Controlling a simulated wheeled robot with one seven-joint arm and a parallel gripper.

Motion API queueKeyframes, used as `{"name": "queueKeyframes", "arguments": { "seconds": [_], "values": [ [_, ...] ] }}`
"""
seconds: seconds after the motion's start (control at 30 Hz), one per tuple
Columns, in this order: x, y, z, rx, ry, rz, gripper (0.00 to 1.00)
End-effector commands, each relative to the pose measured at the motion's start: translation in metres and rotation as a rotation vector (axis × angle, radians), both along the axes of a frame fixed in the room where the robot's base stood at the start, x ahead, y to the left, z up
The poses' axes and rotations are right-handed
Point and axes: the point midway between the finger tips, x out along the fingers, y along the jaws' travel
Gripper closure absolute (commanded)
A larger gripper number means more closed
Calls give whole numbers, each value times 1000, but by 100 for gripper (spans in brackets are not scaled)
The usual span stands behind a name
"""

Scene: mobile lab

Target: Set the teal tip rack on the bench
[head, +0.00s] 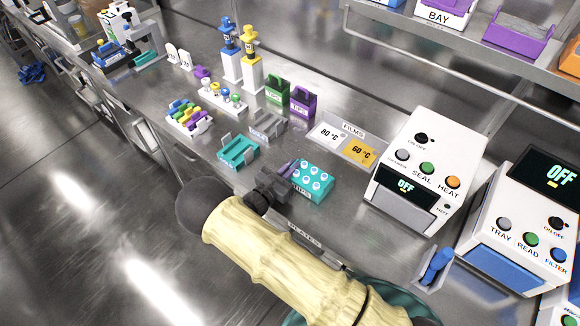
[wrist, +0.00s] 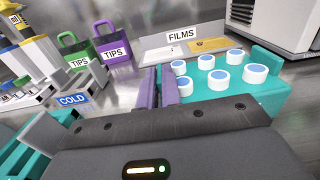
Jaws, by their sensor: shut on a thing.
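The teal tip rack (head: 325,193) carries several white round pieces with blue tops. It is beside the fingers of my gripper (head: 285,169), over the bench (head: 362,221) in front of the films plate. In the wrist view, the rack (wrist: 276,100) extends right from the purple fingers of my gripper (wrist: 158,88). The rack looks level. I cannot tell whether its underside touches the bench.
A sealer (head: 405,192) and a reader (head: 495,223) stand to the right. A films plate (head: 345,130), green (head: 277,95) and purple (head: 303,105) tip boxes stand behind. Another teal holder (head: 238,150) lies left. Some bare bench shows between rack and sealer.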

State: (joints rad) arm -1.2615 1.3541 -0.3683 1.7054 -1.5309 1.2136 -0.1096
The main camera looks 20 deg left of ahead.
Motion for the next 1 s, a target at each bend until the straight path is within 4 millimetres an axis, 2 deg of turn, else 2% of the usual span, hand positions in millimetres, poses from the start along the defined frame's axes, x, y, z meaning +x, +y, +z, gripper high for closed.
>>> {"name": "queueKeyframes", "arguments": {
  "seconds": [0.37,0.4,0.5,0.87,1.0],
  "values": [
    [-2,4,-4,1,-1,8,100],
    [-2,4,-4,1,0,8,90],
    [-2,4,-3,1,0,8,72],
    [0,1,0,1,0,2,72],
    [-13,7,-2,1,1,5,72]
  ]
}}
